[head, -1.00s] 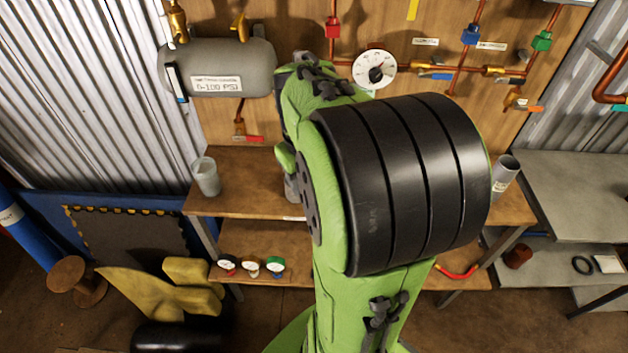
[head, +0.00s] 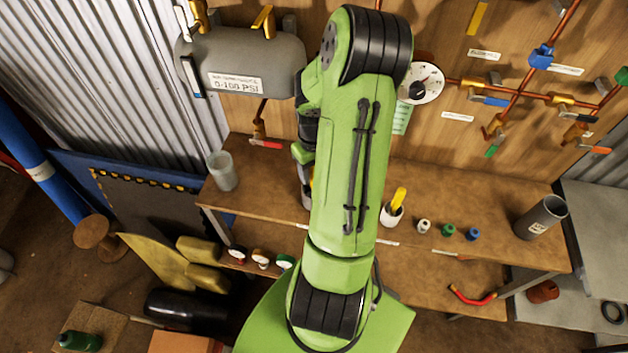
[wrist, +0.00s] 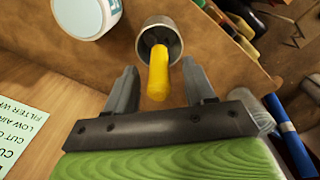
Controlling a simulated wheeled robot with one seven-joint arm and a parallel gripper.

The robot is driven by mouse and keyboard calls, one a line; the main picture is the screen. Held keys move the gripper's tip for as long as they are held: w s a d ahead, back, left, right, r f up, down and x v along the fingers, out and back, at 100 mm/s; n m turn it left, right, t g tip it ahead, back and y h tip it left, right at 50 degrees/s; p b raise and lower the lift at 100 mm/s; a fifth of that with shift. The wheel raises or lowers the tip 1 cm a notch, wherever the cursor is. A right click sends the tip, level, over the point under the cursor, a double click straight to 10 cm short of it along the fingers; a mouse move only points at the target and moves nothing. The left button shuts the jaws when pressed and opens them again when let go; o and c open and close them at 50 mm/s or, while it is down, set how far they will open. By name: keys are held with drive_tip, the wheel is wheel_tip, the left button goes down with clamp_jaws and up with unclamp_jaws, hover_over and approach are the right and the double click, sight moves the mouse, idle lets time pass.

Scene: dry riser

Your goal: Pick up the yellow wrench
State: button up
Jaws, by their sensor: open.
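In the wrist view a yellow handle-like piece (wrist: 158,78), which I take for the yellow wrench, stands out of a grey round cup (wrist: 160,38). My gripper (wrist: 160,76) is open, with one finger on each side of the yellow piece in this view; I cannot tell whether they touch it. In the head view my arm hides most of that spot. Only a sliver of yellow and part of a grey cup (head: 306,198) show beside it.
The wooden bench (head: 490,190) also carries a grey jar (head: 222,171), small fittings (head: 448,230) and a dark grey cylinder (head: 541,217). Behind it are a grey tank (head: 245,68), a dial gauge (head: 420,84) and copper pipes. The bench between fittings and cylinder is clear.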

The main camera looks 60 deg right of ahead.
wheel_tip(320, 180, down, 2)
drive_tip(key=shift+d, duration=0.1)
clamp_jaws()
drive_tip(key=shift+r, duration=0.15)
